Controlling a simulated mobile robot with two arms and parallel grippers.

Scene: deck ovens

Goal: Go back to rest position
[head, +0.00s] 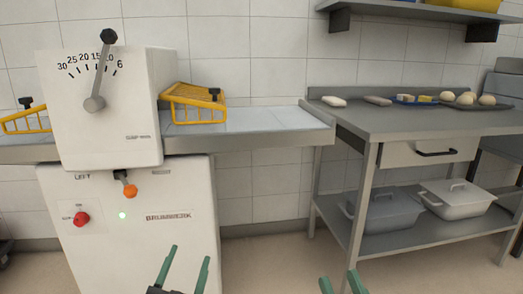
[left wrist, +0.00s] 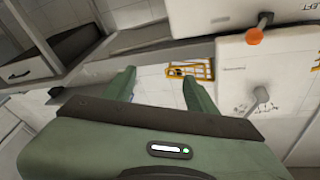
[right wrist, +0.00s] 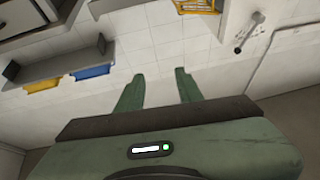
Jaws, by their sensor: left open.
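My left gripper (head: 190,253) is low in the head view, in front of the white machine's lower cabinet. Its two green fingers stand apart with nothing between them. In the left wrist view the left gripper (left wrist: 157,78) is also open and empty. My right gripper (head: 338,277) is at the bottom edge of the head view, over the floor in front of the steel table. In the right wrist view its fingers (right wrist: 158,80) are apart and empty, with tiled wall beyond. Neither gripper touches anything in view.
The white machine (head: 100,130) has a lever and dial, with yellow guards (head: 195,105) at its sides. A grey belt (head: 250,120) runs to the steel table (head: 430,118), which holds dough pieces and a tray. Grey lidded tubs (head: 458,203) sit below. Floor between is clear.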

